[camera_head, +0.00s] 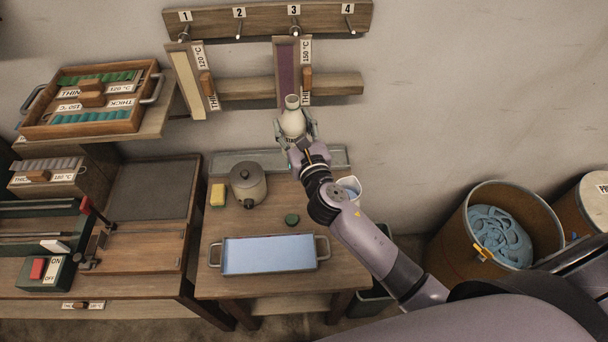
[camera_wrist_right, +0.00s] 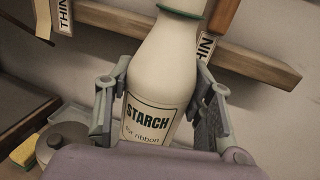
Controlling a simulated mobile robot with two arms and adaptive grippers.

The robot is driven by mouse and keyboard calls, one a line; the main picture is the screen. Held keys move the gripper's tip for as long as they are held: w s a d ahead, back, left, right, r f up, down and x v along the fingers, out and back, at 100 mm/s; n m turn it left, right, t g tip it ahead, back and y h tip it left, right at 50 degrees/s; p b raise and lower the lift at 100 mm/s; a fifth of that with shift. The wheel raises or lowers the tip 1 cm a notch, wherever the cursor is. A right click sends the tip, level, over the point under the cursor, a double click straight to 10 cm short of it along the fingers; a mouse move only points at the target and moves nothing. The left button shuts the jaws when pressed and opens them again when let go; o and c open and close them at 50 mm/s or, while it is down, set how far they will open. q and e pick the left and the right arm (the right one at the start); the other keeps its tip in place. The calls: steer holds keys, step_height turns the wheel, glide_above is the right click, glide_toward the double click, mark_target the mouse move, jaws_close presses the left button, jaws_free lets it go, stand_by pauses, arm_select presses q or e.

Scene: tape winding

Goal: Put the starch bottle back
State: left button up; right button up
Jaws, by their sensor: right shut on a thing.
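The starch bottle (camera_head: 292,119) is white with a narrow neck. In the right wrist view its body (camera_wrist_right: 163,75) carries a label reading "STARCH for ribbon", and a green ring shows at the neck. My right gripper (camera_head: 296,133) is shut on the bottle's body, with a finger on each side in the wrist view (camera_wrist_right: 160,110). The bottle is near upright at the back of the small table (camera_head: 215,285), in front of the wall; I cannot tell whether its base touches anything. A dark green cap (camera_head: 292,219) lies on the table. My left gripper is not in view.
A grey tray (camera_head: 228,158) lies along the table's back edge. A lidded pot (camera_head: 248,184), a yellow sponge (camera_head: 217,195), a white jug (camera_head: 350,184) and a blue-filled tray (camera_head: 318,241) stand on the table. A peg rail (camera_head: 265,20) with hanging boards is above.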

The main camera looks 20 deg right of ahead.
steer(key=f+b, duration=0.2)
steer(key=f, duration=0.2)
steer(key=f+b, duration=0.1)
steer(key=f, duration=0.2)
steer(key=shift+s+a+f+b, duration=0.15)
steer(key=shift+a+f+b, duration=0.05)
steer(key=shift+f+b, duration=0.2)
step_height(320, 180, down, 11)
steer(key=b, duration=0.7)
steer(key=shift+d+r, duration=0.1)
steer(key=shift+r, duration=0.05)
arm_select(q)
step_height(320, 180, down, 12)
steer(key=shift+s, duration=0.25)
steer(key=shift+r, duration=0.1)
arm_select(e)
steer(key=shift+r, duration=0.1)
steer(key=shift+b, duration=0.3)
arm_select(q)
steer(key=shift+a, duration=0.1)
arm_select(e)
steer(key=o, duration=1.4)
steer(key=shift+f, duration=0.2)
